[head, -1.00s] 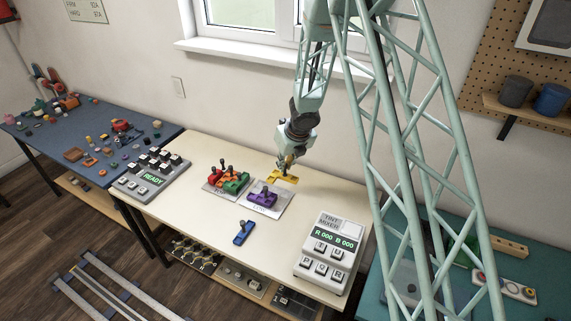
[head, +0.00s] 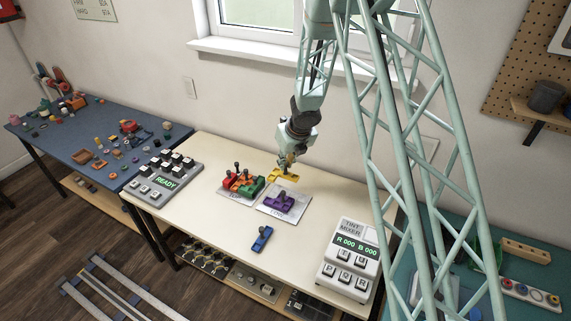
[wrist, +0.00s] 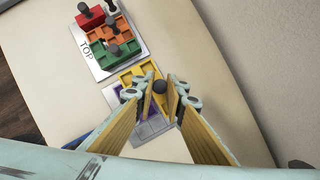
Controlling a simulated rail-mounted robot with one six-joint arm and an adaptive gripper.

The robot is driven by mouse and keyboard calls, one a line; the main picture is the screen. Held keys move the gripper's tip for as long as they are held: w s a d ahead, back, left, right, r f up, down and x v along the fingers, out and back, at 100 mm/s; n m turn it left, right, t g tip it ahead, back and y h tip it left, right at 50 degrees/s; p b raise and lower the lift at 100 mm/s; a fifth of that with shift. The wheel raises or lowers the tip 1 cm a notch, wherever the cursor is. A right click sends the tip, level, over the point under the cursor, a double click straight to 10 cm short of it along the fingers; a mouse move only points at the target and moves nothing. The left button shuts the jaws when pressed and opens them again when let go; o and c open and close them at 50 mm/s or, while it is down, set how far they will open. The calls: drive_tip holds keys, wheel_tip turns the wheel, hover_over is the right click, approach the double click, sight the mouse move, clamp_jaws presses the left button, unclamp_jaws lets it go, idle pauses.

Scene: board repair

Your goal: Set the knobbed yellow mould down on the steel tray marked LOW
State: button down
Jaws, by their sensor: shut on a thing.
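The yellow mould (head: 286,175) hangs from my gripper (head: 287,162), whose fingers are shut on its dark round knob (wrist: 159,87). The yellow mould also shows in the wrist view (wrist: 130,74). The steel tray marked LOW (head: 293,208) lies on the cream bench and bears a purple mould (head: 278,203) with a knob. In the head view the yellow mould appears just behind the purple one, near the tray's back edge. In the wrist view it and my fingers hide much of the purple mould (wrist: 121,114) and the tray (wrist: 152,129). Its exact height is unclear.
Left of LOW, the TOP tray (wrist: 88,57) holds red, orange and green knobbed moulds (head: 244,183). A blue mould (head: 262,238) lies in front on the bench (head: 215,225). A READY keypad (head: 163,176) stands left, the tint mixer (head: 350,257) right.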

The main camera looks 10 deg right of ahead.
drive_tip(key=shift+f, duration=0.25)
drive_tip(key=shift+f+b, duration=4.25)
drive_tip(key=shift+b, duration=0.1)
drive_tip(key=shift+f+b, duration=0.5)
drive_tip(key=c, duration=2.6)
unclamp_jaws()
drive_tip(key=shift+o, duration=0.2)
drive_tip(key=shift+s+r, duration=0.1)
drive_tip(key=shift+r, duration=0.15)
drive_tip(key=v, duration=1.1)
drive_tip(key=shift+r, duration=0.2)
drive_tip(key=shift+s, duration=0.2)
